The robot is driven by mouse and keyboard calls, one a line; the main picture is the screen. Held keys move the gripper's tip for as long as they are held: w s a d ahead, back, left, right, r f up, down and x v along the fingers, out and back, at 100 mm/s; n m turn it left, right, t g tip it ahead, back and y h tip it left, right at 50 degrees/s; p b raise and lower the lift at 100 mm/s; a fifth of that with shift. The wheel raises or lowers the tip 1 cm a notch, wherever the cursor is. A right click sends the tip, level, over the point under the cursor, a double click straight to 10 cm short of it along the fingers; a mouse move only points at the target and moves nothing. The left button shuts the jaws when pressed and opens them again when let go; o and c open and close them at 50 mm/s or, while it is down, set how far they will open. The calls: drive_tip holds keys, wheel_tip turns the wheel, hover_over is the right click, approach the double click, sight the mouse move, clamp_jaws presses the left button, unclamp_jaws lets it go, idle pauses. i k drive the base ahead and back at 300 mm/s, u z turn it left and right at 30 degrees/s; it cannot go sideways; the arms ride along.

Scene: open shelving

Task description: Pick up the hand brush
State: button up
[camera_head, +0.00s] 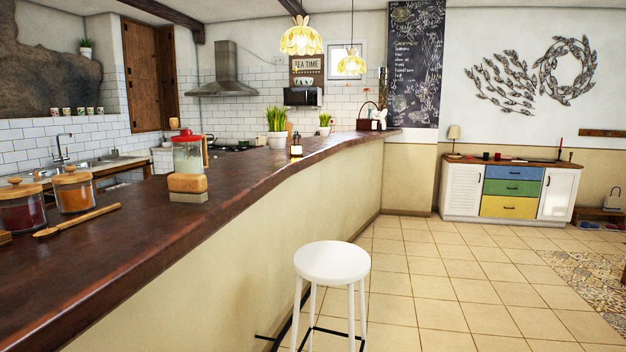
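What looks like the hand brush (188,184) is on the dark counter, left of the picture's middle. It has a rounded wooden top over a paler grey-beige lower part, and it sits near the counter's front edge. It stands in front of a clear pitcher with a red lid (188,156) and hides the pitcher's base. My gripper is not in view.
The tiled floor (450,290) right of the stool is clear.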

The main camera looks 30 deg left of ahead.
sight(184, 186)
drive_tip(key=z, duration=0.4)
drive_tip(key=i, duration=3.45)
drive_tip(key=u, duration=4.05)
